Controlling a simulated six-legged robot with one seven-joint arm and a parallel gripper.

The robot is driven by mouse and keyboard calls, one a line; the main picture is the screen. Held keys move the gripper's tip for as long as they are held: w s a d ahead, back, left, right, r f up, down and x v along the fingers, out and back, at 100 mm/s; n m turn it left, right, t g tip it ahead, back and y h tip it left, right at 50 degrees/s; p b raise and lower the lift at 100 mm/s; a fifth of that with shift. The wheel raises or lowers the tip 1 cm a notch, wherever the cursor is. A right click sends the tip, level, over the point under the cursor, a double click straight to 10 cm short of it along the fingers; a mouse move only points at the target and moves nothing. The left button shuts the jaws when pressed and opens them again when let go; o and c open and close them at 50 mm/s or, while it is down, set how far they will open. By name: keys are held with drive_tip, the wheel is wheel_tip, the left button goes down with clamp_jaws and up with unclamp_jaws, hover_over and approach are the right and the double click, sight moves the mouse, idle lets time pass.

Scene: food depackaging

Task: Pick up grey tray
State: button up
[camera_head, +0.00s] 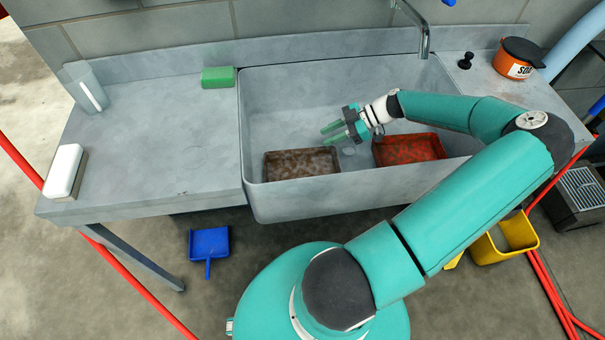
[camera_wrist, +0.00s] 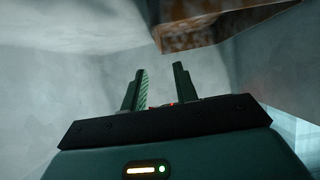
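A rectangular tray (camera_head: 301,163), mottled grey-brown and dirty-looking, sits in the left part of the sink, near its front wall. A tray with a brown, rusty-looking side also shows at the upper right of the wrist view (camera_wrist: 215,25). My gripper (camera_head: 330,132) is over the sink, just behind and above the right end of the grey-brown tray, pointing left. Its two fingers stand apart with nothing between them in the wrist view (camera_wrist: 161,86). The fingers appear clear of the tray.
A red tray (camera_head: 408,149) lies in the sink to the right, below my wrist. The sink's front wall (camera_head: 350,188) rises close to both trays. A faucet (camera_head: 424,40) hangs over the back edge. A green sponge (camera_head: 218,77) lies on the left counter.

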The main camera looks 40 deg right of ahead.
sight(302, 174)
drive_tip(key=x, duration=0.5)
drive_tip(key=shift+w+a+f, duration=0.15)
drive_tip(key=shift+w+f, duration=0.05)
drive_tip(key=shift+f, duration=0.1)
drive_tip(key=shift+x, duration=2.7)
clamp_jaws()
